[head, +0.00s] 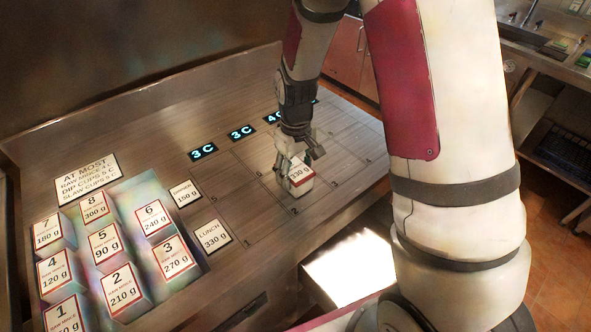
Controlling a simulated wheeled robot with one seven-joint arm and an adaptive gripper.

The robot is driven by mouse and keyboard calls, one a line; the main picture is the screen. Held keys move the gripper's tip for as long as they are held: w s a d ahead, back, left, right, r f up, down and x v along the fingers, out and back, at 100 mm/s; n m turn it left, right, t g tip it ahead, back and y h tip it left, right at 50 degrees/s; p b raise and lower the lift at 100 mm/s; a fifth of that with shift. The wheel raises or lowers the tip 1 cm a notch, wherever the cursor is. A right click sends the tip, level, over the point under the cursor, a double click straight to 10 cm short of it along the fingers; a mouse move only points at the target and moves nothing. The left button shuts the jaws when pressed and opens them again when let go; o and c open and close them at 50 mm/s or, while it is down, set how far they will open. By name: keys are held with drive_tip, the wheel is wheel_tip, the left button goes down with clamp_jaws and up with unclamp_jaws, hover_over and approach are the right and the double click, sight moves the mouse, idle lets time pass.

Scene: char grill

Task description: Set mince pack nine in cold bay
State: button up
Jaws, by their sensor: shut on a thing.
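My gripper (306,155) is shut on a white mince pack (297,183) with a red-edged label that reads 330 g or similar. The fingers cover part of the label, and its number is not readable. The pack is over the grid of bays (240,170) marked on the steel counter. I cannot tell whether it touches the counter. Dark displays stand along the back of the grid; two read 3 C (203,151) and another starts with 4 (272,117). My arm hides part of the grid's right side.
A tray (196,262) at the left holds several numbered mince packs, 1 to 8. An "at most" sign (87,177) stands behind it. Dinner 150 g (185,193) and lunch 330 g (213,236) cards lie between tray and grid. Several bays look empty.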

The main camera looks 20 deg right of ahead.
sight(295, 169)
drive_tip(key=o, duration=1.4)
drive_tip(key=shift+f, duration=0.1)
wheel_tip(295, 169, up, 12)
drive_tip(key=shift+s+d+r+m+t+b, duration=0.15)
drive_tip(key=shift+s+r+m+t, duration=0.6)
drive_tip(key=shift+s+r, duration=2.2)
drive_tip(key=shift+s+a+r+m+t+b, duration=0.1)
drive_tip(key=shift+s+r+m+t, duration=0.65)
drive_tip(key=shift+s+r, duration=2.2)
drive_tip(key=shift+s+d+r+m+t+b, duration=0.25)
drive_tip(key=shift+s+r+t, duration=1.1)
drive_tip(key=shift+s, duration=2.95)
drive_tip(key=shift+a+r+g, duration=0.2)
drive_tip(key=shift+g, duration=0.05)
